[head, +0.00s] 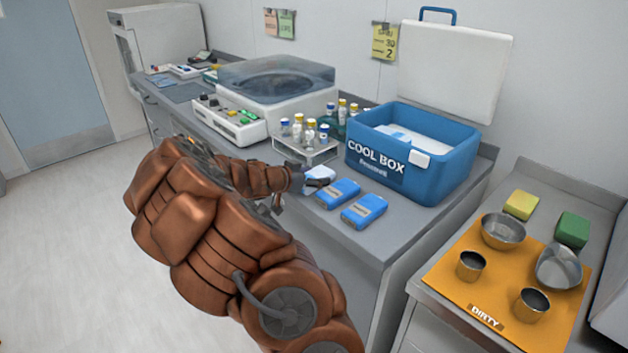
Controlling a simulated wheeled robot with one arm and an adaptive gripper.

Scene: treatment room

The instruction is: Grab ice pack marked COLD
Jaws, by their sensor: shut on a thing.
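My copper-coloured arm reaches over the grey counter, and my gripper (316,184) is shut on a pale, whitish-blue pack (319,173). The gripper hides part of that pack, and no marking on it can be read. Two blue packs with light labels lie on the counter to the right of it: one close to the gripper (338,193) and one nearer the counter's front edge (364,211). Their labels are too small to read. The open blue box marked COOL BOX (432,185) stands behind them, with pale contents inside.
A small rack with capped vials (306,152) stands just behind my gripper. A centrifuge (275,80) is farther left. On the right, a lower counter holds an orange mat marked DIRTY (448,290) with metal bowls and cups. The counter front right of the blue packs is clear.

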